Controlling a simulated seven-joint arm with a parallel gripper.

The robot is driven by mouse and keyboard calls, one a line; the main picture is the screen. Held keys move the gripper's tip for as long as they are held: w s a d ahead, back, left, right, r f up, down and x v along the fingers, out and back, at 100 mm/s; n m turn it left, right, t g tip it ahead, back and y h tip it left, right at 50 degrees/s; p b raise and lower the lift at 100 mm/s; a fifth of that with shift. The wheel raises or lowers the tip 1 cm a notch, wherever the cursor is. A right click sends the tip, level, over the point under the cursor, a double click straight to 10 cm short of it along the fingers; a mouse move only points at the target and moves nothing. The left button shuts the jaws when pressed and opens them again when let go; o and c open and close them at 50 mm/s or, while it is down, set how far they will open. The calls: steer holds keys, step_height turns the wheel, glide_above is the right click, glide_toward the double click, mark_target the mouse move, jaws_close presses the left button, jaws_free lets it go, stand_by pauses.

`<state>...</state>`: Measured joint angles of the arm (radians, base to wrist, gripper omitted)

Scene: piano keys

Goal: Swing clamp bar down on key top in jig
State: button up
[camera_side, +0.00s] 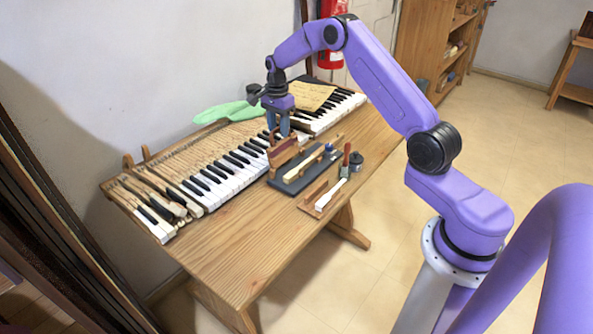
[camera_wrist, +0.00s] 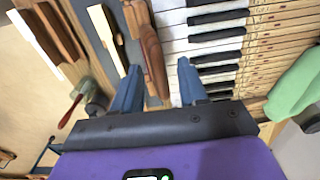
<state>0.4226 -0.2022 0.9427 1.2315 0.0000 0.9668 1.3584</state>
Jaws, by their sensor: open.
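The jig is a dark base (camera_side: 275,183) on the table, with a pale wooden key (camera_side: 303,169) lying in it. The key also shows in the wrist view (camera_wrist: 107,32), left of my fingers. The reddish-brown wooden clamp bar (camera_side: 284,152) stands raised at the jig's keyboard side. In the wrist view the bar (camera_wrist: 153,55) lies between my two blue fingers. My gripper (camera_side: 278,131) is open over the bar, one finger on each side (camera_wrist: 159,68). I cannot tell whether a finger touches it. The bar's lower end is hard to make out.
The piano keyboard (camera_side: 215,185) runs along the wall side, close to the jig. A wooden tray (camera_side: 308,205), a red-handled brush (camera_side: 346,161) and a dark jar (camera_side: 356,161) are in front. A green cloth (camera_side: 225,112) lies behind. The table's near left (camera_side: 235,255) is clear.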

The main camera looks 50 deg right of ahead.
steer(key=c, duration=0.7)
steer(key=shift+s+r, duration=0.15)
steer(key=shift+s, duration=0.45)
steer(key=shift+s+r, duration=0.15)
steer(key=shift+s, duration=0.45)
steer(key=shift+s, duration=1.2)
steer(key=shift+s+f, duration=0.25)
steer(key=shift+s, duration=0.9)
